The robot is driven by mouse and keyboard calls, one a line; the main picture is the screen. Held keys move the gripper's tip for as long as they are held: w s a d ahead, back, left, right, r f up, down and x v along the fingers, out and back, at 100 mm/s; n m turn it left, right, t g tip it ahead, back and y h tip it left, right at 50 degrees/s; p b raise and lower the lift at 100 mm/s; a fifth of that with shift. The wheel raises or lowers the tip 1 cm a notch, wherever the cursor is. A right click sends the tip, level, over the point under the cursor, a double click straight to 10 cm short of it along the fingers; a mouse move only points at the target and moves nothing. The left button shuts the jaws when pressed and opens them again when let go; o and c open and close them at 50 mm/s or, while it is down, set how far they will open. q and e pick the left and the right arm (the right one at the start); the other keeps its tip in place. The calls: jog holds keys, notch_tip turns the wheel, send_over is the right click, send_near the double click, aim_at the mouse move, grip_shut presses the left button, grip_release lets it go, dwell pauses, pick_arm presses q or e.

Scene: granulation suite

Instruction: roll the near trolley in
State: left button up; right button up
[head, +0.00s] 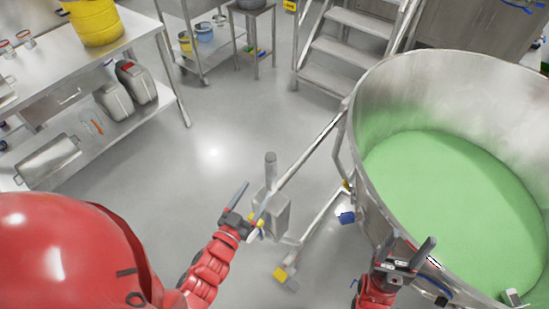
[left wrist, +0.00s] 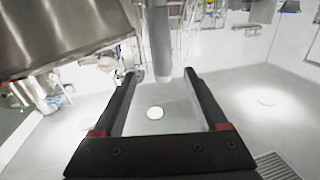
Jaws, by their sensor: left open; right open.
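The near trolley (head: 365,215) is a large round steel bowl on a tubular wheeled frame, holding pale green material. It fills the right of the head view. A grey upright post with a box-like lower part (head: 272,214) stands at the left end of its frame. My left gripper (head: 256,192) is open beside this post. In the left wrist view a grey post (left wrist: 160,45) shows between the open fingertips (left wrist: 160,74); I cannot tell whether they touch it. My right gripper (head: 411,243) is open at the bowl's near left rim; contact is unclear.
A steel bench (head: 90,55) with a yellow drum (head: 93,22) and grey canisters (head: 136,82) stands at the left. Steel steps (head: 345,48) and a small cart with buckets (head: 205,32) stand at the back. The floor (head: 215,140) between is clear.

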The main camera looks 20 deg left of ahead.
aim_at(275, 159)
pick_arm(q)
jog(key=w+b, duration=0.1)
jog(key=w, duration=0.3)
jog(key=w+d+b, duration=0.1)
jog(key=w, duration=0.3)
jog(key=w+b, duration=0.2)
jog(key=w, duration=0.2)
jog(key=shift+w+d+f, duration=0.1)
jog(key=shift+w+d, duration=0.2)
jog(key=shift+d, duration=0.1)
jog(key=shift+w, duration=0.5)
grip_shut()
